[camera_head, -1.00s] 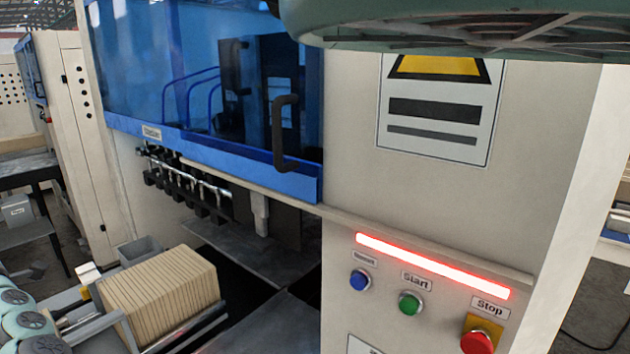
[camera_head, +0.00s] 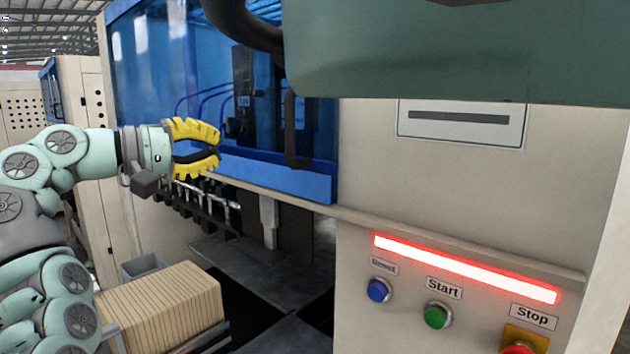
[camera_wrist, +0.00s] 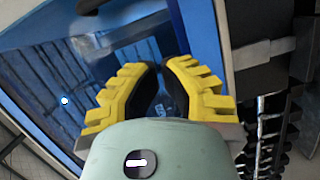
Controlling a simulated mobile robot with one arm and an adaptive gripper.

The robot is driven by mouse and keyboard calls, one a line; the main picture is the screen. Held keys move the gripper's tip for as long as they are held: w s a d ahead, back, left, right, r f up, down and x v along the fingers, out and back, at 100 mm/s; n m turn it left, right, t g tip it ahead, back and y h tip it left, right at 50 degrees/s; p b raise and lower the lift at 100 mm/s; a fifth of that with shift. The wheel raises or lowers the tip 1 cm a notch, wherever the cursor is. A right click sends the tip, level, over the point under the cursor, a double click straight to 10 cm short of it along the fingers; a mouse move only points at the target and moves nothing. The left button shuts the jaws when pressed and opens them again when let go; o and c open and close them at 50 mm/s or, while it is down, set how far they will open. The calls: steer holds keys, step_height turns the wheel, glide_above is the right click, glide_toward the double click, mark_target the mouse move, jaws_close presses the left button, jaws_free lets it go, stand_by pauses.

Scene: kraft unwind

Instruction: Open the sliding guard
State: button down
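The sliding guard (camera_head: 265,172) is a blue see-through panel with a solid blue lower frame, on the front of the pale machine. Its lower edge lies just above a pale ledge, and the space below is open. A dark upright handle (camera_head: 291,130) is at its right end, with its top hidden. My gripper (camera_head: 218,153), with yellow ribbed fingers, is in front of the guard's lower edge, left of the handle in the picture. The fingers are apart and empty. In the wrist view, my gripper (camera_wrist: 160,80) points at the blue panel (camera_wrist: 60,95); I cannot make out the handle there.
The blue button (camera_head: 379,290), green Start button (camera_head: 437,315) and red Stop button (camera_head: 518,349) are below a lit red strip (camera_head: 465,268) on the machine's right. A stack of cardboard (camera_head: 165,305) sits at lower left. A large green part hides the upper right.

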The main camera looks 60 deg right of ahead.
mark_target(299, 152)
steer(key=p+x, duration=0.2)
steer(key=x, duration=0.1)
steer(key=p+x, duration=0.3)
steer(key=x, duration=0.1)
steer(key=s+p+x, duration=0.1)
steer(key=p+x, duration=0.2)
steer(key=shift+r, duration=0.15)
steer(key=s+p, duration=0.1)
steer(key=s+f+p, duration=0.1)
steer(key=s+p, duration=0.1)
steer(key=shift+a+p, duration=0.2)
steer(key=shift+p, duration=0.1)
steer(key=shift+s+f, duration=0.1)
steer(key=shift+s, duration=0.1)
